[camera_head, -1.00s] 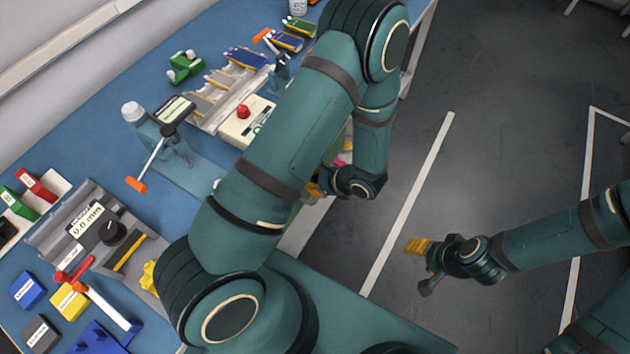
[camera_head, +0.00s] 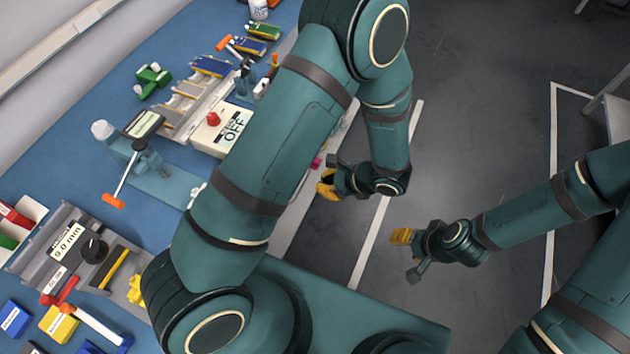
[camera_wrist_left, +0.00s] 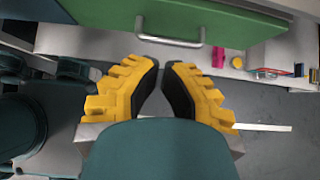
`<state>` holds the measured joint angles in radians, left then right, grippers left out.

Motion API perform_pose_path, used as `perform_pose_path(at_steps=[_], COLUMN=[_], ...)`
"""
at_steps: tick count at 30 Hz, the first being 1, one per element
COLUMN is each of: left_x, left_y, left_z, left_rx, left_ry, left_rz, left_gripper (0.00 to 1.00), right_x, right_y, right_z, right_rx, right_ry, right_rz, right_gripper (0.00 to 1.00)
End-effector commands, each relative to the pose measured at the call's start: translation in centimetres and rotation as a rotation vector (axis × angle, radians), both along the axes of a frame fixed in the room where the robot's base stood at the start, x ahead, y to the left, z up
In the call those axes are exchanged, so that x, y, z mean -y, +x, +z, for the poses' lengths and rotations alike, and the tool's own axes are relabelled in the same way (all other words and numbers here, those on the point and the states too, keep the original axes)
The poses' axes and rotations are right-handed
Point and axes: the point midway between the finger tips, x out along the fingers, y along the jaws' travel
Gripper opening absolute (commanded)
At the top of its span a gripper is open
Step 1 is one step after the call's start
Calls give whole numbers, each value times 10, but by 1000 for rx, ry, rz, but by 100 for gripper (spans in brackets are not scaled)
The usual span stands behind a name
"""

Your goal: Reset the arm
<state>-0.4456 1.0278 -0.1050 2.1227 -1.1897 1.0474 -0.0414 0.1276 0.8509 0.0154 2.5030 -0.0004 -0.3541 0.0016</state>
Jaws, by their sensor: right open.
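My left gripper (camera_head: 327,185) hangs at the end of the left arm, over the edge between the bench and the dark floor. In the left wrist view its two yellow fingers (camera_wrist_left: 161,80) lean toward each other with a narrow gap at the tips. Nothing shows between them. I cannot tell whether it counts as open or shut. My right gripper (camera_head: 401,237) is open and empty over the floor, right of the bench, with its arm coming in from the right.
The blue bench (camera_head: 75,160) holds a tester box (camera_head: 222,130) reading OFF, a clamp stand (camera_head: 140,145), a gauge unit (camera_head: 70,243), and several coloured pouch cells. A green drawer front (camera_wrist_left: 225,22) with a metal handle (camera_wrist_left: 170,40) shows in the left wrist view. Open floor lies right.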

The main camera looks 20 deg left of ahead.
Motion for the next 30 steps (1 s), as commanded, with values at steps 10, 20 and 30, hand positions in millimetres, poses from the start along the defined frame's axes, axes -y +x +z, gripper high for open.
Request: perform_pose_path(at_steps=[10,20,30], left_x=[6,19,67], left_y=[0,-72,-91], left_z=[5,-34,-46], left_rx=[0,-106,118], left_ry=[-1,-342,-858], left_rz=[1,413,1309], left_gripper=[0,0,0], right_x=[0,0,0], right_y=[-1,0,0], right_z=[1,1,1], right_rx=[-2,-1,-1], right_ry=[0,0,0], right_rz=[1,0,0], right_gripper=[50,50,50])
